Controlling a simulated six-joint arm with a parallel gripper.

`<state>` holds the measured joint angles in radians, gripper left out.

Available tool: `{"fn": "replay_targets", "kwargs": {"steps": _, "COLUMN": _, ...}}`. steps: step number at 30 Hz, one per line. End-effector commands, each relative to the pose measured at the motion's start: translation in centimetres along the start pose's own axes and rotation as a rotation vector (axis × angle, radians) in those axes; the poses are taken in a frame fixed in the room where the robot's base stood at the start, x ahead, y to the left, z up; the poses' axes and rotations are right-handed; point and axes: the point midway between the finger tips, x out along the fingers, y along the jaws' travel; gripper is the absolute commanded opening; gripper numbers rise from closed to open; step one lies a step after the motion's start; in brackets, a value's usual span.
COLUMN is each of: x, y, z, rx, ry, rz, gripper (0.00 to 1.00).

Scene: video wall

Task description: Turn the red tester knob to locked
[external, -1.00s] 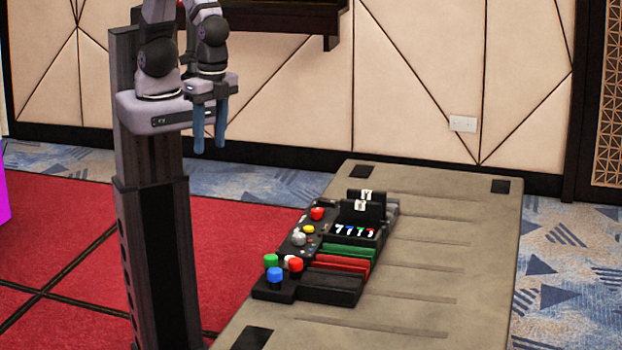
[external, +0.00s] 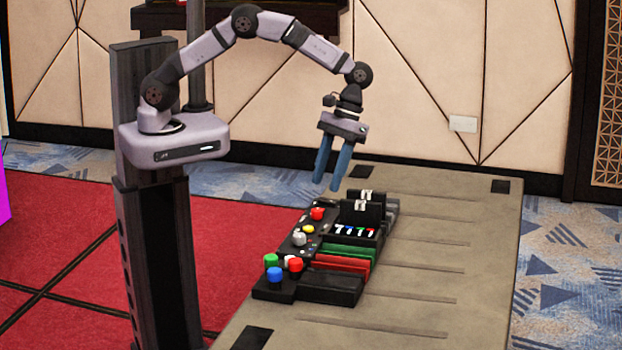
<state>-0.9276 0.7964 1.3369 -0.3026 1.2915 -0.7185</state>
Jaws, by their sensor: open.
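A black tester panel (external: 330,288) lies on the table and carries several coloured knobs. One red knob (external: 317,213) is near its far end. Another red knob (external: 296,265) is near its front end, beside a white, a green and a blue knob. I cannot tell which red knob is the tester knob, nor which way either is turned. My gripper (external: 327,186) is open and empty, its two blue fingers pointing down. It hangs above the panel's far end, apart from it, and appears close above the far red knob in the picture.
The grey table (external: 430,265) is bare to the right of the panel. On the panel are a grey knob (external: 299,239), a yellow knob (external: 308,229), green and red strips, and raised black blocks (external: 362,212) at the far right.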

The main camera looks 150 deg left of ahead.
Motion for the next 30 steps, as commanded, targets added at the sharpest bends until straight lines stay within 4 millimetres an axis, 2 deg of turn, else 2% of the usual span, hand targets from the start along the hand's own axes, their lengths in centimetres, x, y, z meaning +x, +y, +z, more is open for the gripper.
{"fn": "replay_targets", "kwargs": {"steps": 5, "x": 0.8, "y": 0.0, "z": 0.1, "rx": 0.002, "ry": -0.001, "rz": -0.002, "gripper": 0.42}}
{"fn": "replay_targets", "kwargs": {"steps": 19, "x": 6.3, "y": 0.0, "z": 0.1, "rx": 0.004, "ry": 0.0, "rz": -0.003, "gripper": 0.42}}
{"fn": "replay_targets", "kwargs": {"steps": 24, "x": 7.2, "y": 0.0, "z": 0.1, "rx": 0.004, "ry": 0.001, "rz": -0.001, "gripper": 0.42}}
{"fn": "replay_targets", "kwargs": {"steps": 30, "x": 7.3, "y": 0.0, "z": 0.1, "rx": 0.004, "ry": 0.002, "rz": 0.0, "gripper": 0.42}}
